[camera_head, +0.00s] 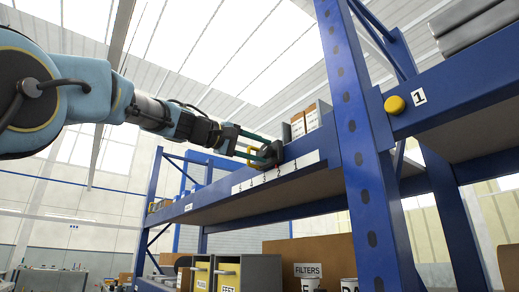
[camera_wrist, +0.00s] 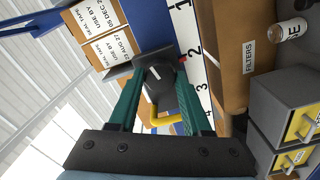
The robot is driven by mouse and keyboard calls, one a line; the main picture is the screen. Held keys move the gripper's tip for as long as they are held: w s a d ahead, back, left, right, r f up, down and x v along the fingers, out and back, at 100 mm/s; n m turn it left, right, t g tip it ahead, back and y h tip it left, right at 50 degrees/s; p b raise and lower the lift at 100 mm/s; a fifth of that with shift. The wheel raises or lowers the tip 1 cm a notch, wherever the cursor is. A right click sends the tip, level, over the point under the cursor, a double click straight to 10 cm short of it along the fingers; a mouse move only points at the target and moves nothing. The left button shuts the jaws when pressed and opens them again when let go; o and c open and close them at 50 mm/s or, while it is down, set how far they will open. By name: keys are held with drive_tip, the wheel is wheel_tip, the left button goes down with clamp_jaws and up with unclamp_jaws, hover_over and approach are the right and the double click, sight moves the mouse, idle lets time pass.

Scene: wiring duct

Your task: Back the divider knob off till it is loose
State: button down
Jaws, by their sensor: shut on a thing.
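The dark divider knob (camera_wrist: 160,84) with a pale mark on its face sits between the green fingers of my gripper (camera_wrist: 158,92) in the wrist view. The fingers are shut on it from both sides. Behind the knob is a dark grey divider bracket (camera_wrist: 122,70). A small red pointer (camera_wrist: 183,58) shows beside the white number scale (camera_wrist: 196,60), close to the 2. A yellow bent rod (camera_wrist: 165,119) shows just below the knob, between the fingers. In the head view my gripper (camera_head: 262,147) reaches the blue shelf's front edge (camera_head: 225,192); the knob is mostly hidden there.
Boxes with date labels (camera_wrist: 104,45) stand on the shelf behind the divider. A blue upright (camera_head: 358,130) and a yellow button (camera_head: 394,105) stand to the right. Below are a FILTERS box (camera_head: 318,248) and grey bins with yellow fronts (camera_head: 228,276). Left of the shelf is open.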

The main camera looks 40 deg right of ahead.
drive_tip(key=n+p, duration=0.1)
drive_tip(key=n, duration=0.5)
drive_tip(key=shift+n, duration=0.3)
drive_tip(key=shift+w, duration=0.1)
idle(0.3)
drive_tip(key=shift+c, duration=1.7)
unclamp_jaws()
drive_tip(key=shift+a, duration=0.1)
drive_tip(key=a+b, duration=0.3)
drive_tip(key=a, duration=0.7)
drive_tip(key=shift+w+a+b, duration=0.25)
drive_tip(key=shift+a+b, duration=0.05)
drive_tip(key=shift+a, duration=0.05)
